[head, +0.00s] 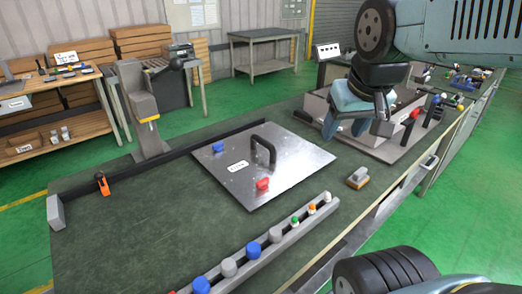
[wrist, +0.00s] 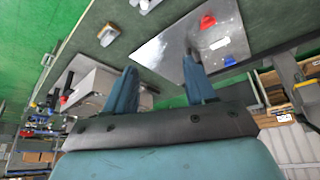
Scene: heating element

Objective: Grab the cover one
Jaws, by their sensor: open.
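A flat shiny metal cover (head: 295,160) lies on the green workbench. A black arched handle (head: 263,150) stands on it, with a small white label (head: 237,166) whose text is too small to read. A blue knob (head: 218,147) and a red knob (head: 262,185) sit on it. My gripper (head: 345,130) is open and empty, above and to the right of the cover, near the grey box.
A grey box (head: 385,147) with a red-handled item (head: 412,116) stands right of the cover. A small grey-and-orange block (head: 357,178) lies in front. A rail with several coloured knobs (head: 253,250) runs along the near edge. A grey clamp-like post (head: 140,110) stands at the left.

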